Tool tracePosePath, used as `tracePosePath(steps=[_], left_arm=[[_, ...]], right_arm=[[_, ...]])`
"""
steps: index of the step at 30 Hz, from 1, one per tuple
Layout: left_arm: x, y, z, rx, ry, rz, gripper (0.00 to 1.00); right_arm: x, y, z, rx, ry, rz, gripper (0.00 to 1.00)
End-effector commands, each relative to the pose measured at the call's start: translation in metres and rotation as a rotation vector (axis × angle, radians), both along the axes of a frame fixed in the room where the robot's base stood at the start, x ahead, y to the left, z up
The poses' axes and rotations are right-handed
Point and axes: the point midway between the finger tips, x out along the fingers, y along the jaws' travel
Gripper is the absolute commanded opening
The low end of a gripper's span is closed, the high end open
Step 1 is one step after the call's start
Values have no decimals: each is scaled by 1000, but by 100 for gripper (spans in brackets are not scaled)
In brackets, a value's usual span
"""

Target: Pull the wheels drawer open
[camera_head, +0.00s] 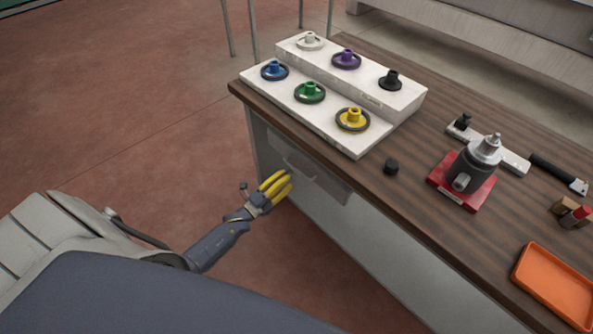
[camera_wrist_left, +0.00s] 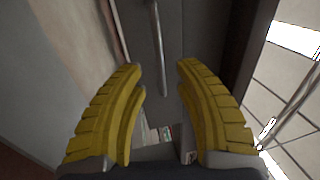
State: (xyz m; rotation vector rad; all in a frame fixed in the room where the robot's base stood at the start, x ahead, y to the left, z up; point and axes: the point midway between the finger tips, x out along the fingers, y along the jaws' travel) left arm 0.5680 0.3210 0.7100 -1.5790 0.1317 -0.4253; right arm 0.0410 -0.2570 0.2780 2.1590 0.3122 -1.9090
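The drawer (camera_head: 328,183) is a grey front under the left end of the wooden workbench, and it looks shut. Its pale bar handle (camera_head: 299,168) shows in the head view. In the left wrist view the handle (camera_wrist_left: 158,50) is a thin grey bar ahead of the fingers, roughly in line with the gap between them. My left gripper (camera_head: 278,186), with yellow fingers, is close in front of the drawer, just below the handle. In the left wrist view its fingers (camera_wrist_left: 160,85) are apart with nothing between their tips. My right gripper is not in view.
A white two-step rack (camera_head: 325,122) with several coloured wheels stands above the drawer. Floor is clear left of the bench.

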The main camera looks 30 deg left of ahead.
Motion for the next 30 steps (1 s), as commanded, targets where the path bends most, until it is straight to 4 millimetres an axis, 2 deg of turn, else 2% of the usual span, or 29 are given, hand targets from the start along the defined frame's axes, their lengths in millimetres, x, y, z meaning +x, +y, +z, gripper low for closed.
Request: tracePosePath(steps=[6,12,26,27,30], left_arm=[[30,-11,6,-1,-1,0,32],[45,-16,9,-1,1,1,32],[52,-19,10,-1,1,0,32],[52,-19,10,-1,1,0,35],[52,-19,10,-1,1,0,24]], right_arm=[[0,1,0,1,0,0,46],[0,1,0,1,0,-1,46],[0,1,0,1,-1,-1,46],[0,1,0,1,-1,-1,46],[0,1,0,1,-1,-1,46]])
